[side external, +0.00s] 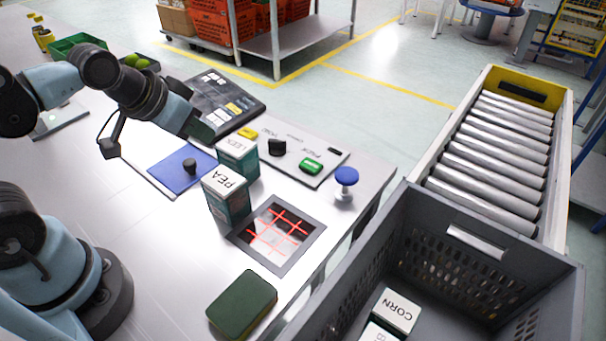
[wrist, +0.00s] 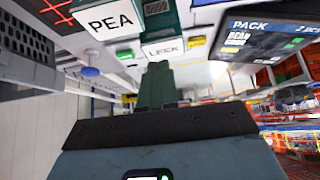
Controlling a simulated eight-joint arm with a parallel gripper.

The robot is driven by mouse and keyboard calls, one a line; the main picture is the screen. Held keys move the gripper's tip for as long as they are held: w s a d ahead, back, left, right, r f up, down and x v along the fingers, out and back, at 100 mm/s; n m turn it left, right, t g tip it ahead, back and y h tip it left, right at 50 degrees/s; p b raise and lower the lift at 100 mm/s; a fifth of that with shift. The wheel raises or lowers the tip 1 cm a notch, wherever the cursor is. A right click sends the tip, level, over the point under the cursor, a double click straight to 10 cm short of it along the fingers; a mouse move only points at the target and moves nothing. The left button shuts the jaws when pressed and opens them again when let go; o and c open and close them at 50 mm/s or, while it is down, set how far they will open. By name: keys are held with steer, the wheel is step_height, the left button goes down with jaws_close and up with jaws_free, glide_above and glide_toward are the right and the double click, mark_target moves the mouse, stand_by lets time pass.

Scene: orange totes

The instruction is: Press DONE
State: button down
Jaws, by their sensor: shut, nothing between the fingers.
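My gripper (side external: 203,132) is over the table near the lower left edge of a dark tilted panel (side external: 232,104) with pale keys and one yellow key. Its dark green fingers (wrist: 158,84) are closed together and hold nothing. In the wrist view the panel is a screen (wrist: 262,40) reading PACK, with a green mark on it, to the right of the fingertips. I cannot read the word DONE anywhere. A grey control strip (side external: 300,152) carries a green button (side external: 311,166), a black knob (side external: 277,147) and a yellow button (side external: 247,133). A blue round-topped button (side external: 346,177) stands beside it.
PEA (side external: 227,196) and LEEK (side external: 238,158) boxes stand close together near the gripper. A blue pad (side external: 183,170) with a black knob, a red-lined scanner window (side external: 274,238) and a green block (side external: 242,303) share the table. A grey tote (side external: 482,240) holds a CORN box (side external: 397,312).

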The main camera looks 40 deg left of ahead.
steer(key=shift+w, duration=0.1)
stand_by(0.3)
steer(key=n+t+h, duration=0.2)
steer(key=n+h, duration=0.1)
steer(key=n, duration=0.2)
glide_above(307, 165)
steer(key=shift+f, duration=0.65)
steer(key=shift+f, duration=0.15)
steer(key=shift+f, duration=4.3)
steer(key=shift+f, duration=0.1)
steer(key=shift+f, duration=0.3)
